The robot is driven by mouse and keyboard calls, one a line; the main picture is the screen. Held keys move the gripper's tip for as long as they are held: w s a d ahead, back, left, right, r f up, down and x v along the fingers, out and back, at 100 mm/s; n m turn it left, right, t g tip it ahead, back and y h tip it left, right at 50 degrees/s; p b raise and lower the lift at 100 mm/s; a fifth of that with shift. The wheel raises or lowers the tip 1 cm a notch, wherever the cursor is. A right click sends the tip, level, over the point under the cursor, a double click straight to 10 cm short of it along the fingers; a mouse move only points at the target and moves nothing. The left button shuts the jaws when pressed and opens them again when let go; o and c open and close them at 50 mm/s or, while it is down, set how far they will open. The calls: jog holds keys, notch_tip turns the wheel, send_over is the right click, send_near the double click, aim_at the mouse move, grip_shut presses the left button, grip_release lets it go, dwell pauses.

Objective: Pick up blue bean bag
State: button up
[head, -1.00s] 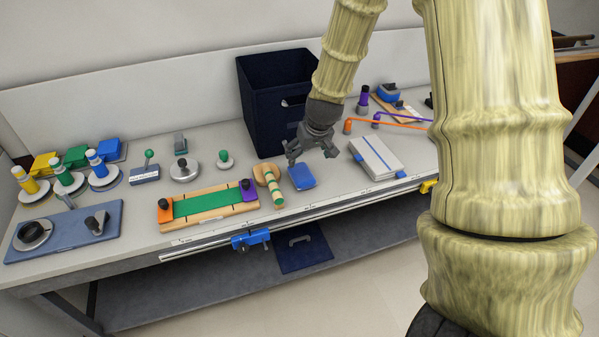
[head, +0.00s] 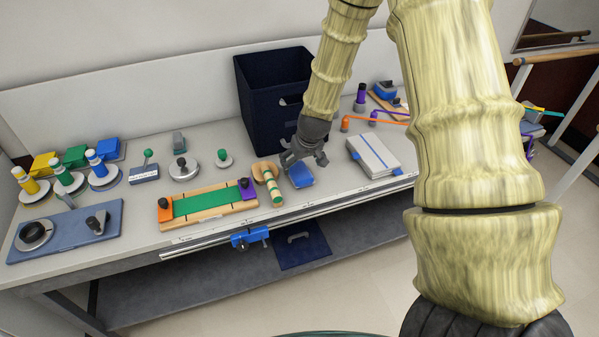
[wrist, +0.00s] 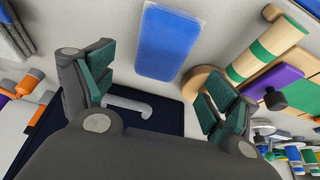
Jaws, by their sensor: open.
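The blue bean bag (head: 301,177) is a small, flat blue block-like bag lying on the bench top near its front edge. In the wrist view the bean bag (wrist: 168,42) lies ahead of the fingertips, roughly midway between the two fingers. My gripper (head: 304,161) is above and just behind the bag in the head view, with its fingers spread and nothing between them. In the wrist view my gripper (wrist: 160,85) shows green-padded fingers wide apart. I cannot tell how far above the bag they are.
A wooden peg with green bands (head: 271,186) lies close left of the bag. A grey-white book-like case (head: 374,154) lies to the right. A tall dark blue bin (head: 268,105) stands behind. A board with a green strip (head: 207,202) is further left.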

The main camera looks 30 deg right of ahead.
aim_at(299, 169)
jog(key=x, duration=0.2)
jog(key=shift+w+d+f+p, duration=0.15)
jog(key=shift+w+f+p, duration=0.1)
jog(key=shift+p, duration=0.1)
jog(key=shift+w+f, duration=0.15)
jog(key=shift+f, duration=0.2)
jog(key=shift+f, duration=0.25)
jog(key=shift+c, duration=0.3)
jog(key=c, duration=1.2)
